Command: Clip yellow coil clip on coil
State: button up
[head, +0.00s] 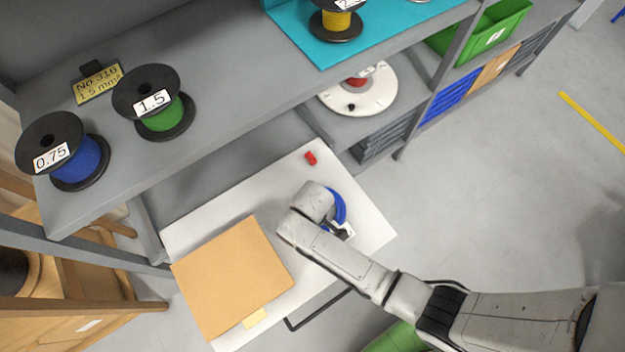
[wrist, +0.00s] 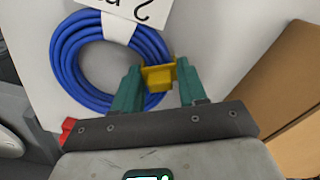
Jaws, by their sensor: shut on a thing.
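A blue cable coil (wrist: 65,60) lies on the white table, bound with a white band and tagged with a white label (wrist: 145,8). In the head view the coil (head: 340,208) shows partly behind my arm. My gripper (wrist: 160,84), with green fingers, is shut on the yellow coil clip (wrist: 158,76). The clip is at the coil's lower right edge in the wrist view and overlaps it in the picture. I cannot tell whether it grips the cable. In the head view the fingers and clip are hidden by my arm.
A red clip (head: 310,157) lies on the white table (head: 372,228). A tan board (head: 232,278) covers the table's left front. A grey shelf behind holds a blue reel (head: 80,165), a green reel (head: 163,118) and a yellow reel (head: 337,24).

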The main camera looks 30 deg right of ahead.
jog(key=shift+s+f, duration=0.25)
jog(key=shift+f, duration=0.05)
jog(key=shift+c, duration=0.4)
jog(key=o, duration=1.2)
jog(key=shift+w+r, duration=0.1)
jog(key=shift+w, duration=0.05)
jog(key=shift+c, duration=0.2)
jog(key=shift+o, duration=0.3)
jog(key=shift+o, duration=1.3)
notch_tip(320, 180, up, 7)
jog(key=p, duration=0.7)
jog(key=shift+r, duration=0.1)
